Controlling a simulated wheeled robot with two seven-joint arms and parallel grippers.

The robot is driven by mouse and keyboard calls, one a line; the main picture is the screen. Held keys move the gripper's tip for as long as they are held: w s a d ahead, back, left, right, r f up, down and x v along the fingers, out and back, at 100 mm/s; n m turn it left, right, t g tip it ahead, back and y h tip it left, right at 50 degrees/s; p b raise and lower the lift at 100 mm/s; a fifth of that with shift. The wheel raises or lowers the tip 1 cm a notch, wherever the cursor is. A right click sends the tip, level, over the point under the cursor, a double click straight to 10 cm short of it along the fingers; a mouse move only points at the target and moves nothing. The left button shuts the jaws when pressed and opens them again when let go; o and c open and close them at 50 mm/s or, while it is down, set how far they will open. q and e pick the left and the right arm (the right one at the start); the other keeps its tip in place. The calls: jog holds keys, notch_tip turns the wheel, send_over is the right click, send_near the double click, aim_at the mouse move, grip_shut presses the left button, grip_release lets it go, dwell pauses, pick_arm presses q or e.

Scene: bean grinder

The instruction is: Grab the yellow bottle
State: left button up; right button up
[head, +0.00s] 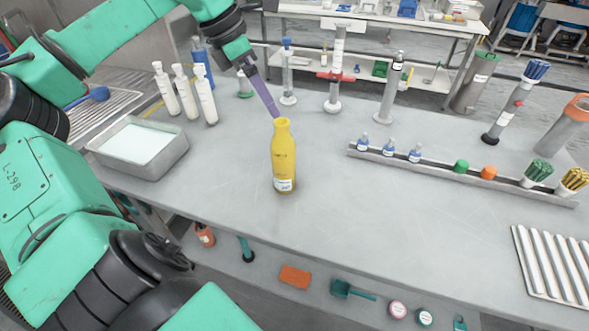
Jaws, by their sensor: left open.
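The yellow bottle (283,155) stands upright on the grey table (340,215), near the middle of the view, with a pale label low on its front. My left gripper (274,108) comes down from the upper left on a green arm. Its purple finger reaches to just above and behind the bottle's neck. The gripper is open, seen nearly edge-on, and holds nothing. I cannot tell whether the finger touches the bottle. My right gripper is not in view.
A metal tray with white contents (138,146) and several white bottles (186,92) stand to the left. A long rack (450,172) with small bottles and brushes lies to the right. Tall cylinders stand behind. A ribbed white tray (555,265) is at the right edge. The table around the bottle is clear.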

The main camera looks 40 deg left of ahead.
aim_at(275, 124)
pick_arm(q)
jog(key=f, duration=0.1)
jog(key=d+f, duration=0.1)
jog(key=shift+s+f+p, duration=0.3)
jog(key=shift+p, duration=0.1)
jog(key=p+x, duration=0.1)
jog(key=x, duration=0.2)
jog(key=shift+d+f, duration=0.1)
jog(key=shift+f, duration=0.2)
jog(key=p+x, duration=0.1)
jog(key=x, duration=0.4)
jog(key=shift+w+f+p, duration=0.25)
jog(key=shift+f+p, duration=0.1)
jog(key=shift+w+d+f, duration=0.15)
jog(key=shift+w+f, duration=0.2)
jog(key=shift+f, duration=0.15)
jog(key=shift+r, duration=0.1)
grip_shut()
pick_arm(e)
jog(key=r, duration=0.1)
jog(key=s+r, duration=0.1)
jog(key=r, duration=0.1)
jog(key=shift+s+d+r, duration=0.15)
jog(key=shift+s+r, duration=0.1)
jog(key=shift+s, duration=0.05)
